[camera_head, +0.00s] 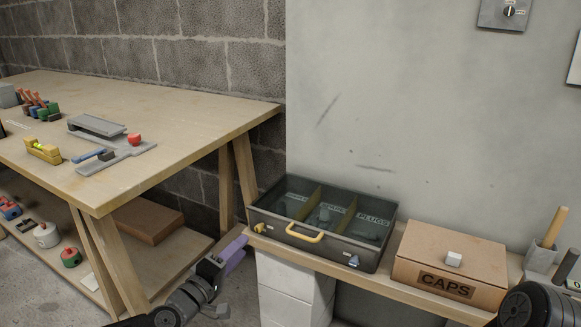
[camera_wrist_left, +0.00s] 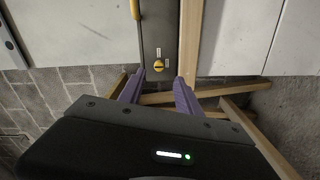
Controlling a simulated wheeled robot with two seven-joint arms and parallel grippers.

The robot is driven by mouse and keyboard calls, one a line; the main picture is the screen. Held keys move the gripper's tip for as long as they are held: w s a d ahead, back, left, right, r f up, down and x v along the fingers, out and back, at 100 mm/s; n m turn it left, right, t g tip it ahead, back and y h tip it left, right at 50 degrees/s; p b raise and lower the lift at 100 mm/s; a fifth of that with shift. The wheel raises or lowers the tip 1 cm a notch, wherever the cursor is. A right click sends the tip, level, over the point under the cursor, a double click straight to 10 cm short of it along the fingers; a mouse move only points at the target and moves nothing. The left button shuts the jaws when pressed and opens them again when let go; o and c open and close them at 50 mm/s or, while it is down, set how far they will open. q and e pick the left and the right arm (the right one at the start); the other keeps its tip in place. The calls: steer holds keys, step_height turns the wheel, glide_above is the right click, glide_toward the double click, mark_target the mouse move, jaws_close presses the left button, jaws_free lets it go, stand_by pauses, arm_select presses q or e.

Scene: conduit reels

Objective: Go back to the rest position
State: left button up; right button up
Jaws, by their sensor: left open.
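My left gripper (camera_head: 238,248) is low in the middle of the head view, at the left end of the dark grey case (camera_head: 280,233). Its two purple fingers are apart. In the left wrist view my left gripper (camera_wrist_left: 159,82) is open with nothing between its fingers. A yellow latch (camera_wrist_left: 159,68) on the case shows just beyond the fingertips; the latch also shows in the head view (camera_head: 259,228). I cannot tell any contact. A dark round part of my right arm fills the lower right corner of the head view; my right gripper is not in view.
The open case has labelled compartments and a yellow handle (camera_head: 305,234). A cardboard box (camera_head: 448,262) with a white cap on it stands to its right on the narrow bench (camera_head: 410,291). A wooden workbench (camera_head: 190,98) with tools stands at left. White boxes (camera_head: 292,290) are below.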

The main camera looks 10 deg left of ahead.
arm_select(q)
steer(key=s+d+f+m+g, duration=0.1)
steer(key=s+d+f+g, duration=0.45)
steer(key=f, duration=0.65)
steer(key=s+d+f+m+g, duration=0.1)
steer(key=s+d+f+g, duration=0.2)
steer(key=s+d+f, duration=0.6)
steer(key=s+a+f+m+g+y, duration=0.1)
steer(key=s+a+f+m+g, duration=0.15)
steer(key=s+f, duration=0.6)
steer(key=s+a+f+m+g+y, duration=0.2)
steer(key=s+f+g, duration=0.2)
steer(key=s+f, duration=0.4)
steer(key=s+d+r+m+p, duration=0.1)
steer(key=r+p, duration=1.5)
steer(key=r, duration=0.2)
steer(key=s+d+r+m+p, duration=0.1)
steer(key=d+r+p, duration=0.1)
steer(key=r+p, duration=1.5)
steer(key=shift+s+r+g, duration=0.35)
steer(key=shift+r+g, duration=0.05)
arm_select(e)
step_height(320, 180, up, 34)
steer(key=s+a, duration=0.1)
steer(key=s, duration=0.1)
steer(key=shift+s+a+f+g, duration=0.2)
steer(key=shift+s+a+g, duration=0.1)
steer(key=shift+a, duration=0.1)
arm_select(q)
steer(key=shift+d, duration=0.1)
